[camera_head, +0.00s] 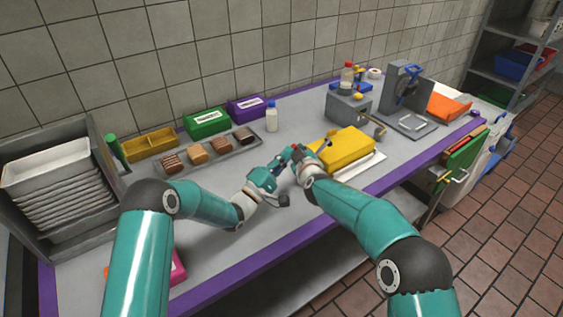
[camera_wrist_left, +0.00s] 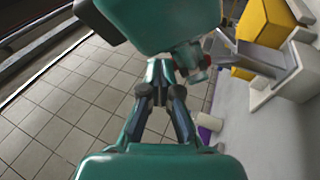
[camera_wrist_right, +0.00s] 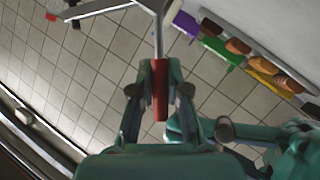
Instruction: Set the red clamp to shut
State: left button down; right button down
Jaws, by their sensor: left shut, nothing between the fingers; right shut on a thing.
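A red part (camera_wrist_right: 160,90), which looks like the red clamp's handle, is between the fingers of my right gripper (camera_wrist_right: 160,75) in the right wrist view. A grey forked metal piece (camera_wrist_right: 157,25) runs on from its end. In the head view, red (camera_head: 296,148) shows at my right gripper (camera_head: 299,153), beside the yellow block (camera_head: 342,149). My left gripper (camera_head: 279,165) is close beside it on the left; its fingers (camera_wrist_left: 161,68) are shut and empty in the left wrist view. Whether the clamp is open or shut is hidden by the grippers.
A white board (camera_head: 358,167) lies under the yellow block. A grey box (camera_head: 348,107) and a grey stand (camera_head: 405,95) are behind.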

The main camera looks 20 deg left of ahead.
jog(key=shift+a+r, duration=0.15)
jog(key=shift+r, duration=0.25)
pick_arm(q)
jog(key=shift+w+d+r, duration=0.2)
jog(key=shift+w+r, duration=0.2)
jog(key=shift+w, duration=0.2)
pick_arm(e)
jog(key=shift+a+f, duration=0.1)
jog(key=shift+f, duration=0.05)
jog(key=c, duration=1.3)
grip_release()
jog(key=shift+f, duration=0.15)
jog(key=shift+o, duration=0.8)
jog(key=shift+f, duration=0.1)
pick_arm(q)
jog(key=shift+a, duration=0.1)
jog(key=shift+f, duration=0.1)
